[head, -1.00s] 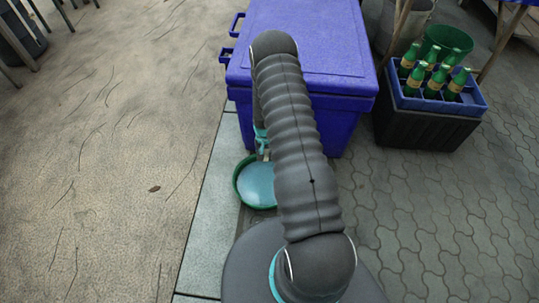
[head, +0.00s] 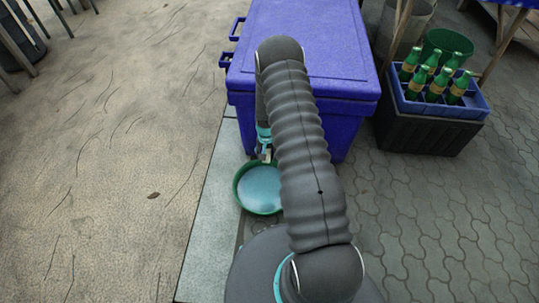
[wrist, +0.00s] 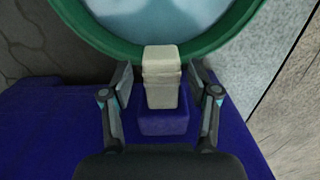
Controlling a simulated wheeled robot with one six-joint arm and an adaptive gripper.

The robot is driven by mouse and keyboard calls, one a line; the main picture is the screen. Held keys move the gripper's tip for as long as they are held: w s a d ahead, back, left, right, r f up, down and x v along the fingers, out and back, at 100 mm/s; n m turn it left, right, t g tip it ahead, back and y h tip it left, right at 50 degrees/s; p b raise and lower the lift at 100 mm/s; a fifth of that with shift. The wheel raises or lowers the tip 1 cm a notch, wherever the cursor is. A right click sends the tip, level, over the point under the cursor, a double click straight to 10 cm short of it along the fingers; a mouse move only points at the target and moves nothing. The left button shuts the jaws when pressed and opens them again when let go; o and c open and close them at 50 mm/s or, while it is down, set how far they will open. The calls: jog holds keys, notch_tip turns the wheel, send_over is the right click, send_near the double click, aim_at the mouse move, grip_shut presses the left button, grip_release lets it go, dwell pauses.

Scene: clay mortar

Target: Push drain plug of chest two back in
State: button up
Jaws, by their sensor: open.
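The blue chest (head: 300,120) stands ahead of me with its lid shut. In the wrist view, a cream-white drain plug (wrist: 161,75) sticks out from a blue boss (wrist: 163,123) on the chest's side (wrist: 60,120). My gripper (wrist: 160,78) is open, with one finger on each side of the plug and a visible gap on both sides. In the head view, my gripper (head: 265,152) is small and partly hidden by my arm, close to the chest's near face. I cannot tell how far in the plug sits.
A green basin (head: 240,201) with pale blue liquid stands on the ground below the plug. A dark crate (head: 425,135) with a blue tray of green bottles stands right of the chest. A green bucket (head: 432,45) is behind it. Open ground (head: 110,160) lies to the left.

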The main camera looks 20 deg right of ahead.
notch_tip(320, 180, up, 12)
jog(key=shift+f, duration=0.2)
dwell(0.7)
jog(key=s+a+n+g, duration=0.1)
jog(key=s+g, duration=0.1)
jog(key=s, duration=0.4)
jog(key=s+a+r+n+t, duration=0.1)
jog(key=s+a+r+t, duration=0.1)
jog(key=s+r, duration=0.6)
jog(key=s+a+r+n+t, duration=0.2)
jog(key=s+a+r, duration=0.3)
jog(key=r, duration=1.5)
jog(key=s+a+r+n+t, duration=0.1)
jog(key=s+a+r+t, duration=0.2)
jog(key=s+r, duration=0.9)
jog(key=shift+a+r+n+t, duration=0.3)
jog(key=shift+r+n, duration=0.1)
jog(key=shift+r, duration=0.55)
